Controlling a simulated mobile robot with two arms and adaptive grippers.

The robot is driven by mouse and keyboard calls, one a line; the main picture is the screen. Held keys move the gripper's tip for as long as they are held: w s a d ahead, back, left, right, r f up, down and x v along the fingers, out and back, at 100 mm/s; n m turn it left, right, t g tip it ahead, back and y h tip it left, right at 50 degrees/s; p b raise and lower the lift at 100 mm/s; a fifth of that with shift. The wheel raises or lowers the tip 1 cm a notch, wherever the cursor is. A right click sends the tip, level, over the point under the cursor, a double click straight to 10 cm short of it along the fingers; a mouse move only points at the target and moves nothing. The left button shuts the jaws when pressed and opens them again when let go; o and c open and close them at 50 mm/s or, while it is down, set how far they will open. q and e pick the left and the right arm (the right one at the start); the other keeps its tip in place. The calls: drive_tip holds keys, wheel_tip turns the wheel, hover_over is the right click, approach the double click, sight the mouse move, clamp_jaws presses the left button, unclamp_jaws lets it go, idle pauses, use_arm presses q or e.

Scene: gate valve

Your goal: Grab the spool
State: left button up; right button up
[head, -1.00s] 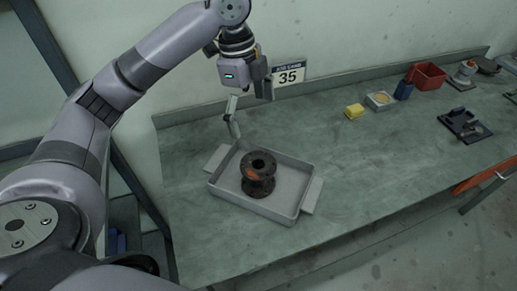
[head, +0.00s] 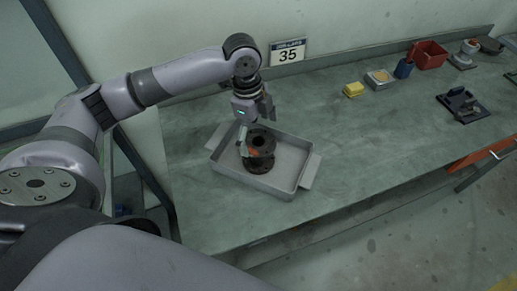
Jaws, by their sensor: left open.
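The spool (head: 261,147) is dark, flanged at both ends, with an orange-red patch on its side. It stands upright in a shallow grey tray (head: 287,186) on the workbench. My left gripper (head: 256,133) points down over the tray from above. It is open, with one finger in front of the spool's left side and the other above its far right side. I cannot tell whether either finger touches the spool. My right gripper does not show.
The green-grey bench (head: 345,150) is clear to the right of the tray. A wall sign reads 35.

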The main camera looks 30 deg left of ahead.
sight(258, 141)
use_arm(q)
drive_tip(key=shift+d+f+p, duration=0.1)
drive_tip(key=shift+f+p, duration=0.2)
drive_tip(key=shift+f, duration=1.55)
drive_tip(key=shift+c, duration=0.6)
drive_tip(key=c, duration=1.9)
drive_tip(key=shift+w+r, duration=0.1)
drive_tip(key=shift+r, duration=0.05)
